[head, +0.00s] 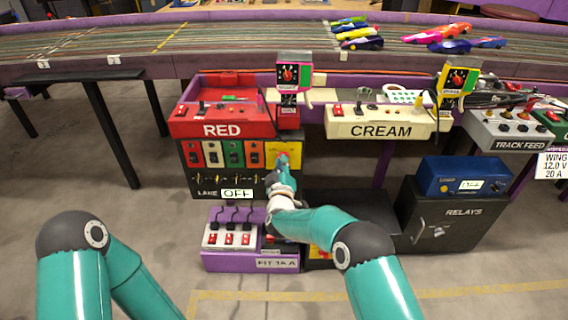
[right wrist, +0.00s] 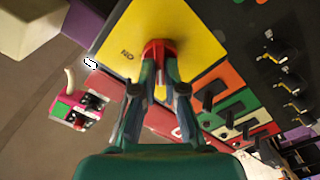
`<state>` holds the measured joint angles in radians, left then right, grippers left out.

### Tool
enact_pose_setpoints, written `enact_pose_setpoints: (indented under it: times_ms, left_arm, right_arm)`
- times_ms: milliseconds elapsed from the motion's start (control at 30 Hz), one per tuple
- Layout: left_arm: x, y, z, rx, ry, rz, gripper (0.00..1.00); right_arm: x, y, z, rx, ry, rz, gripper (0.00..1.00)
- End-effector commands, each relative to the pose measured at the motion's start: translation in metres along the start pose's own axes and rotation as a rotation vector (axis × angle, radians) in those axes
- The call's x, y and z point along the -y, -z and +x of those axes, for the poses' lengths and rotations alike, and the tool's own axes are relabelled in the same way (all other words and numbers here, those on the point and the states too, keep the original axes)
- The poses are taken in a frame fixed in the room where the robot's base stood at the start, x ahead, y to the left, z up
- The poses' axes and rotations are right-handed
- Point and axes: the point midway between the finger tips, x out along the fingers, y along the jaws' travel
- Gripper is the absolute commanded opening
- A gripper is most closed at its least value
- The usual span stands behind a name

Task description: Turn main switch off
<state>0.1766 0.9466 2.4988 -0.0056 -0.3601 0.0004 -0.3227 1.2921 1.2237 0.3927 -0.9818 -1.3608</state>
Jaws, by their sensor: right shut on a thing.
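The main switch is a red handle (right wrist: 158,47) on a yellow plate (right wrist: 199,36) in the right wrist view. Lettering that looks like "ON", upside down, is on the plate beside it. In the head view the yellow plate (head: 292,147) is at the upper right of the black lane panel. My right gripper (right wrist: 160,60) is shut on the red handle, its fingers at both sides of it; it also shows in the head view (head: 282,167), where it hides most of the handle. My left gripper is outside the head view; only its arm shows at the lower left.
The black lane panel (head: 200,187) has several coloured switch plates and an "OFF" sign (head: 237,194). A relay cabinet (head: 455,225) stands at the right.

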Motion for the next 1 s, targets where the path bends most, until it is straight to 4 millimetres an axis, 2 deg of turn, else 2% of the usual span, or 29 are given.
enact_pose_setpoints:
  times_ms: [467,500,633,1000]
  left_arm:
    - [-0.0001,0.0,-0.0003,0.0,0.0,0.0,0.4]
    - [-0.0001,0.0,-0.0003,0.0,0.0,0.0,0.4]
    - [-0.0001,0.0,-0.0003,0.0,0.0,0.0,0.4]
    - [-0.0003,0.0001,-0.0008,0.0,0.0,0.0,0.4]
  right_arm:
    - [-0.0003,0.0008,0.0006,-0.002,0.0,-0.018,0.0]
    - [-0.0002,0.0009,0.0006,-0.002,0.0,-0.018,0.14]
    - [0.0001,0.0008,0.0004,-0.002,0.0,-0.017,0.35]
    - [0.0006,0.0009,-0.0014,-0.002,0.001,-0.016,0.35]
